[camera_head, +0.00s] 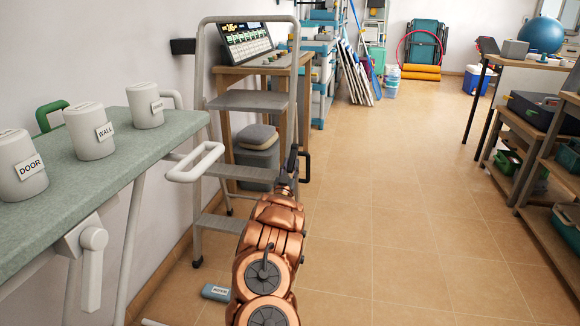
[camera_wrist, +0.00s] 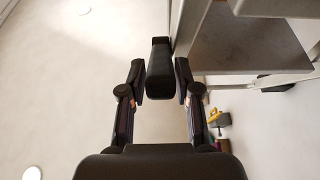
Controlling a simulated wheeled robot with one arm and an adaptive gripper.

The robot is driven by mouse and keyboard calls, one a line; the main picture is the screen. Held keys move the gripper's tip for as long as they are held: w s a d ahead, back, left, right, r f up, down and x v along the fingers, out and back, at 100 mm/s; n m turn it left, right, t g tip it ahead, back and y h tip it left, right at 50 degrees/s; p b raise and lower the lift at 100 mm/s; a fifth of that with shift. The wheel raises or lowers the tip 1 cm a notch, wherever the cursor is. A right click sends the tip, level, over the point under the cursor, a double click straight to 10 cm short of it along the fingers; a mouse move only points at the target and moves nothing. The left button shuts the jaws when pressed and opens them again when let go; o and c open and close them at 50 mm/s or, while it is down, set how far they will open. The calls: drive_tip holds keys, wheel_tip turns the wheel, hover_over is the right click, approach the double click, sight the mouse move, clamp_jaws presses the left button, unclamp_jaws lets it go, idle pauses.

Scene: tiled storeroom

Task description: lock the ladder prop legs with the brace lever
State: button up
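The grey step ladder (camera_head: 245,101) stands open in the middle left of the head view, with flat treads. My gripper (camera_head: 289,172) is at its right front rail, reaching up and away from my arm; it looks small and dark there. I take this as the brace lever. A ladder tread (camera_wrist: 245,45) shows from below at upper right. The lever's pivot is hidden.
A green-topped bench (camera_head: 100,190) with labelled white canisters (camera_head: 90,130) is at left, with a white loop handle (camera_head: 195,162) near its edge. A wooden desk (camera_head: 230,72) with a screen stands behind the ladder. A small labelled block (camera_head: 215,292) lies on the floor.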

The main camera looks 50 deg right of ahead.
drive_tip(key=shift+o, duration=1.2)
drive_tip(key=v, duration=1.2)
drive_tip(key=shift+c, duration=0.3)
